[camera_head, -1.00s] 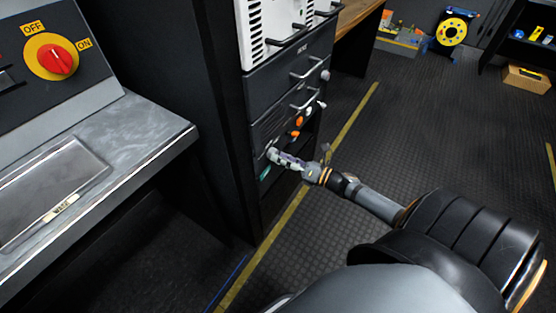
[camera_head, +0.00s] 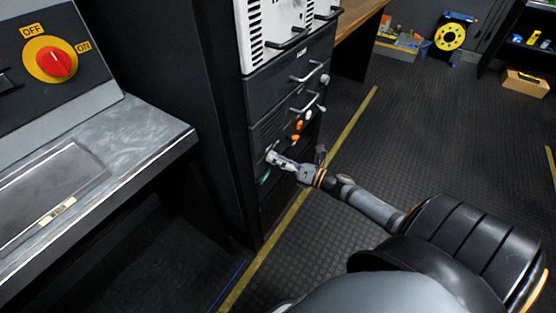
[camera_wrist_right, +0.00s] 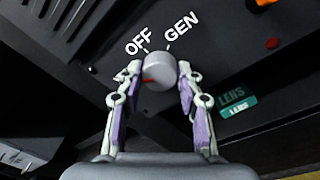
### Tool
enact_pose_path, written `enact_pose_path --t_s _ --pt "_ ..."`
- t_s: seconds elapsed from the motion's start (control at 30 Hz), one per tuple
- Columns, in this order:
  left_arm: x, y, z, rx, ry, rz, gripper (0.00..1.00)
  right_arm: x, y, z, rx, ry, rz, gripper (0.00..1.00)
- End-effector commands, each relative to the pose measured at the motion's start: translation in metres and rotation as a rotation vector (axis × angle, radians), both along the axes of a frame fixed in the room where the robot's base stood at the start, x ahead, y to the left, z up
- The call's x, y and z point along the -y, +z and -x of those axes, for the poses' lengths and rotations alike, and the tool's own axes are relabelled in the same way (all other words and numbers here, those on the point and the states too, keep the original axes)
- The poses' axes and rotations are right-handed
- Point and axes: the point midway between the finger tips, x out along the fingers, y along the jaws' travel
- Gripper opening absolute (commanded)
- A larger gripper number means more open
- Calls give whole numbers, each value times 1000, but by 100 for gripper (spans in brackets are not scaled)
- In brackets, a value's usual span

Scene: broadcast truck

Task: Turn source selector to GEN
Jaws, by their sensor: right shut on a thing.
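The source selector is a grey round knob (camera_wrist_right: 159,67) on a dark panel, with white labels OFF (camera_wrist_right: 138,44) and GEN (camera_wrist_right: 181,26) above it in the right wrist view. A red mark shows at the knob's lower left side, below the OFF label and away from GEN. My right gripper (camera_wrist_right: 156,80) is shut on the knob, one finger on each side. In the head view, my right gripper (camera_head: 274,157) reaches the lower front of the equipment rack (camera_head: 286,87), and its fingers hide most of the knob. My left gripper is not in view.
A green LENS label (camera_wrist_right: 238,100) is right of the knob. Orange knobs (camera_head: 297,130) and metal handles (camera_head: 308,103) stick out above my right gripper. A desk (camera_head: 110,165) with a red rotary switch (camera_head: 53,62) is at left.

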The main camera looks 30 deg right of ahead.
Motion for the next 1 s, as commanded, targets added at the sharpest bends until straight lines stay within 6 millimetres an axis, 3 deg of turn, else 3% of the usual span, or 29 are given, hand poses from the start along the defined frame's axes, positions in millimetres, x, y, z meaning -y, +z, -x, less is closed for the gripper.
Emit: enact_pose_path --t_s 0.37,1.0 --pt "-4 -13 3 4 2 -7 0 0 1 0 -52 -1 -125 5" --pt "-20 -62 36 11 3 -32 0 0 0 1 -279 -2 -671 5"
